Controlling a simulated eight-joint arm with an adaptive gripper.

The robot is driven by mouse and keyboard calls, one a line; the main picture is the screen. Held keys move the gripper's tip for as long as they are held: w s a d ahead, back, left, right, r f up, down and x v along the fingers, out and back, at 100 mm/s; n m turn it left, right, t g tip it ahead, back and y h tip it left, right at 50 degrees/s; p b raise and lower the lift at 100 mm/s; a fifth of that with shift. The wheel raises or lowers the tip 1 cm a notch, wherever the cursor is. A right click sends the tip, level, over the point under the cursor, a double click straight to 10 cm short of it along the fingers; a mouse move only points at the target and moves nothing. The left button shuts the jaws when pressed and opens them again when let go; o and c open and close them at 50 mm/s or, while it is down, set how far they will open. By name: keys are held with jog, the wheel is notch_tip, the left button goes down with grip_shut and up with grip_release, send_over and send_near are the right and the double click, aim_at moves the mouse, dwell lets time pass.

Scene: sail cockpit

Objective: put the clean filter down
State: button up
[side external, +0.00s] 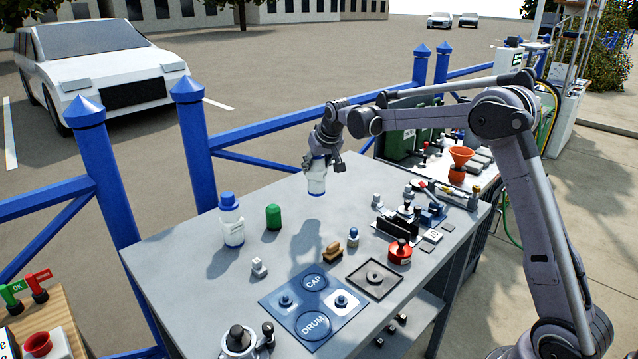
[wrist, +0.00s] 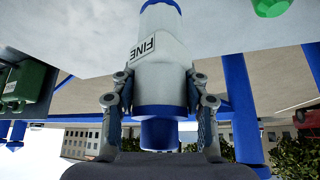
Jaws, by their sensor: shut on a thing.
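My gripper (side external: 322,163) is shut on a white filter canister (side external: 316,180) with blue ends and holds it upright above the grey table (side external: 180,262), apart from the top. In the wrist view the same filter (wrist: 160,55) carries a label reading FINE, and the fingers of my gripper (wrist: 160,105) close on its sides near one blue end. A similar white bottle (side external: 231,226) with a blue cap stands on the table to the left. Whether the held filter is clean cannot be seen directly.
A green capped cylinder (side external: 274,217) stands beside the white bottle. A blue mat (side external: 337,327) marked CAP and DRUM lies in front. A dark square tray (side external: 374,280), a red round part (side external: 400,252) and small knobs stand to the right.

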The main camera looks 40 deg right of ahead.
jog(key=shift+w+a+f, duration=0.5)
jog(key=shift+a+f, duration=0.1)
jog(key=shift+f, duration=0.55)
jog(key=shift+w+a+f, duration=0.55)
jog(key=shift+f, duration=0.6)
jog(key=shift+w+a+f, duration=0.5)
jog(key=shift+a+f, duration=0.1)
jog(key=shift+f, duration=0.55)
jog(key=shift+f, duration=0.1)
jog(key=o, duration=1.2)
jog(key=v, duration=1.2)
jog(key=s+a+r+n+y, duration=0.1)
jog(key=s+a+r, duration=0.15)
jog(key=s, duration=0.55)
jog(key=s+a+r+n, duration=0.1)
jog(key=s+a, duration=0.3)
jog(key=s, duration=0.4)
jog(key=s+a+f+n, duration=0.1)
jog(key=s+a+f, duration=0.1)
jog(key=s, duration=0.6)
jog(key=s+a+f+n+t+y, duration=0.1)
jog(key=s+f, duration=0.3)
jog(key=s, duration=0.4)
jog(key=shift+s+a+f, duration=0.3)
jog(key=shift+a, duration=0.15)
